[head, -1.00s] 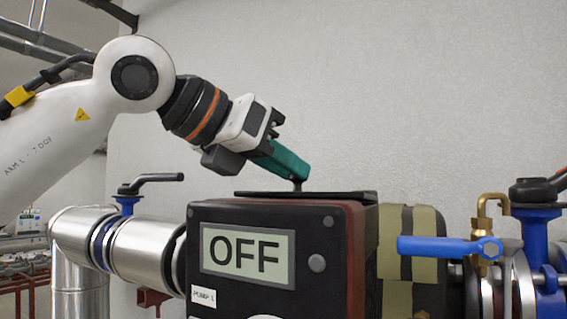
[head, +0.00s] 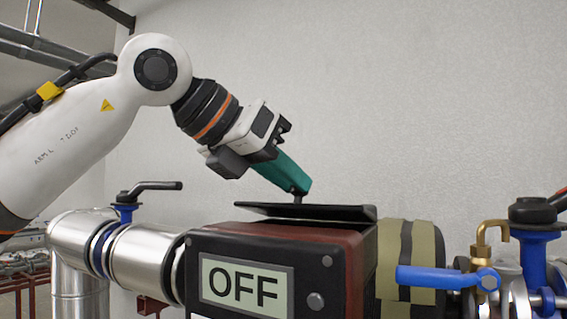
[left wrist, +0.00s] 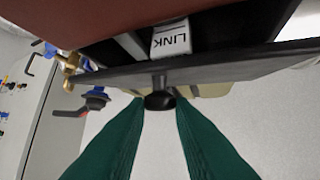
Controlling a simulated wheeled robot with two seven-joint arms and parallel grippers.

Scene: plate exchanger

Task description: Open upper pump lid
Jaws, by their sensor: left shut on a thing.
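The pump box (head: 340,285) is dark red and black, with an OFF display (head: 246,286) on its front. Its flat black upper lid (head: 330,212) is tilted, with a gap between it and the box top. My left gripper (head: 300,190) has green fingers, shut on the small dark knob (left wrist: 160,99) on top of the lid. In the left wrist view the fingers (left wrist: 158,112) lie either side of the knob, and the lid's edge (left wrist: 220,70) runs across the picture. My right gripper is not in view.
A blue lever (head: 435,278) and a brass fitting (head: 484,245) stand right of the box. A black valve handle (head: 155,187) sits on the silver pipe (head: 145,255) at left.

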